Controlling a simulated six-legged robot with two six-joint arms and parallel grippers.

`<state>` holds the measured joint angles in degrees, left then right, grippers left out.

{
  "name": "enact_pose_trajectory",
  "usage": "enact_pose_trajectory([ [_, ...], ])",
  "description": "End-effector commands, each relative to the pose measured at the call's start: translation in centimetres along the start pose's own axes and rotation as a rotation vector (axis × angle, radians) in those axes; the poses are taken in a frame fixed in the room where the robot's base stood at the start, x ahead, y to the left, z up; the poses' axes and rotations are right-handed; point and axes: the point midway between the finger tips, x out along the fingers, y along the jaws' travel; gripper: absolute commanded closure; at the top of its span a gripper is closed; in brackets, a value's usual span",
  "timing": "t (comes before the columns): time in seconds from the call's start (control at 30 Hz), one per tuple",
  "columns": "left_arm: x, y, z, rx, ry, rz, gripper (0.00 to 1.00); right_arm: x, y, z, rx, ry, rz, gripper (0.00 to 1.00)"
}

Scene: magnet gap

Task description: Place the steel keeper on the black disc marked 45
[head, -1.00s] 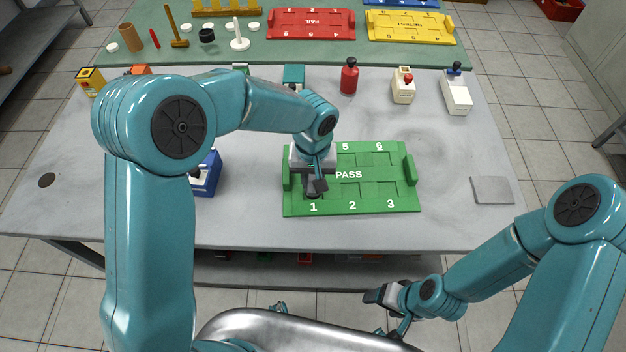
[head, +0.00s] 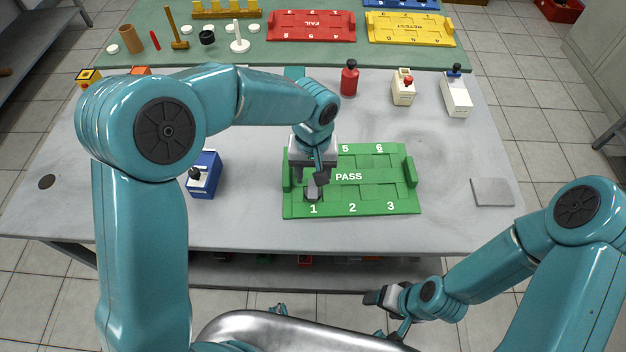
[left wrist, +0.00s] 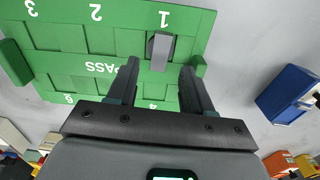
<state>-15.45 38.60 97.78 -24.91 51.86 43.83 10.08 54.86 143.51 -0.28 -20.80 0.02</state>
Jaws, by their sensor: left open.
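A small grey block (head: 313,193), which looks like metal and may be the steel keeper, sits in slot 1 of the green PASS tray (head: 350,205). It also shows in the left wrist view (left wrist: 161,50), upside down with the tray. My left gripper (head: 312,178) is open just above and behind the block, its fingers apart with nothing between them. A dark disc (head: 46,181) lies flat at the left of the table; no number can be read on it. My right gripper (head: 378,297) hangs in front of the table edge; its jaws are too small to judge.
A blue box with a black knob (head: 204,175) stands left of the tray. A grey square plate (head: 492,191) lies at the right. A red bottle (head: 349,78) and white boxes (head: 456,95) stand behind. The table between tray and plate is clear.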

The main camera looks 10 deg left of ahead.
Motion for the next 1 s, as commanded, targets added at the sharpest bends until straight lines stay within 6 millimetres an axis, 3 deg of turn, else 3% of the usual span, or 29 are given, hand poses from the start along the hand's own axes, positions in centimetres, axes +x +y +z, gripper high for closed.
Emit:
enact_pose_trajectory([
  [0.2, -5.0, 0.0, 0.0, -0.001, 0.002, 0.003, 0.50, -0.2, -0.1, 0.0, 0.000, 0.000, 0.000, 0.28],
  [0.4, -7.2, 0.0, 0.0, 0.001, 0.001, 0.001, 0.50, -0.3, -0.1, 0.0, 0.000, 0.000, 0.000, 0.28],
  [1.0, -7.5, 0.0, 0.0, 0.000, -0.001, 0.001, 0.50, -0.3, -0.1, 0.0, 0.000, 0.000, 0.000, 0.28],
])
